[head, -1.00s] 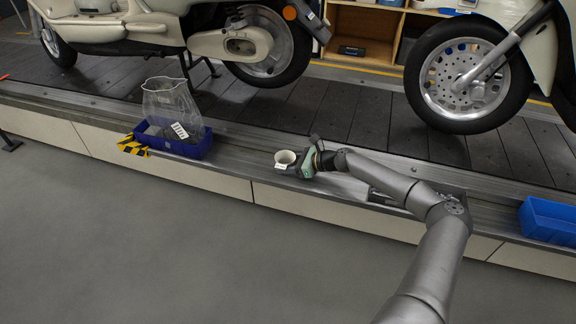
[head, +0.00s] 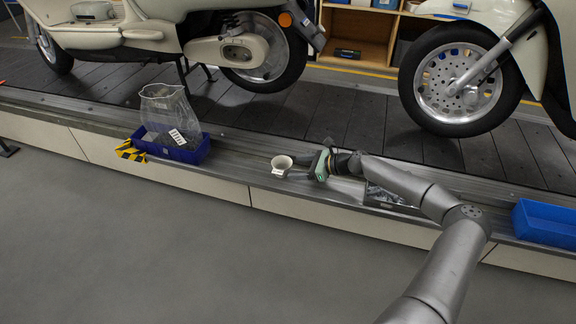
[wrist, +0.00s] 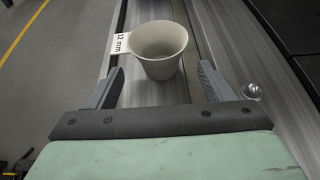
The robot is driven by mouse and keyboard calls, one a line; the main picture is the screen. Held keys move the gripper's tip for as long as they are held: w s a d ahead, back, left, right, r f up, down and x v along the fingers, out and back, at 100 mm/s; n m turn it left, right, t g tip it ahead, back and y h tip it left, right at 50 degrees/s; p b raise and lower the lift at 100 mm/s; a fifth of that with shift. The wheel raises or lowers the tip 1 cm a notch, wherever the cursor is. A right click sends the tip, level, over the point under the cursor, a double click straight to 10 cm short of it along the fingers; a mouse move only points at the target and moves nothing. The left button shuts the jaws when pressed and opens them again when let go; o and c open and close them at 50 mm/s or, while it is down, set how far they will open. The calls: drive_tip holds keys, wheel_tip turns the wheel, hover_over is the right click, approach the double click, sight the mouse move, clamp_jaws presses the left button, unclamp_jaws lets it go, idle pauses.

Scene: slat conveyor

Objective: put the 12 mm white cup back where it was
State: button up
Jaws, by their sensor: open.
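The white cup (head: 281,165) stands upright on the metal ledge along the conveyor's front edge. In the wrist view the cup (wrist: 158,50) shows a "12 mm" tag on its left side and looks empty. My gripper (head: 300,163) is to the right of the cup in the head view. In the wrist view its two fingers (wrist: 158,85) are spread apart with nothing between them, and the cup stands just beyond their tips, apart from them.
A blue bin (head: 545,222) is at the right. Scooters stand behind on the slats.

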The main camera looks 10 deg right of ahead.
drive_tip(key=p+v, duration=0.1)
drive_tip(key=v, duration=0.4)
drive_tip(key=shift+s+d+r, duration=0.15)
drive_tip(key=shift+d, duration=0.1)
drive_tip(key=shift+s+a, duration=0.15)
drive_tip(key=s+a+n+g, duration=0.1)
drive_tip(key=a+n, duration=0.1)
drive_tip(key=s+a+n+g+h, duration=0.1)
drive_tip(key=s+a+n+g, duration=0.1)
drive_tip(key=a, duration=0.1)
drive_tip(key=s+a+n+g, duration=0.1)
drive_tip(key=a, duration=0.2)
drive_tip(key=shift+s+n, duration=0.4)
drive_tip(key=s+a+n+g+h, duration=0.45)
drive_tip(key=s+n, duration=0.25)
drive_tip(key=s, duration=0.3)
drive_tip(key=s+d+r+n+h, duration=0.2)
drive_tip(key=s+r+n, duration=0.3)
drive_tip(key=s+r, duration=0.4)
drive_tip(key=s+d+r+n+t+h, duration=0.1)
drive_tip(key=s+r+n+h, duration=0.3)
drive_tip(key=s+r, duration=0.5)
drive_tip(key=s+n, duration=0.2)
drive_tip(key=s, duration=0.4)
drive_tip(key=shift+d, duration=0.4)
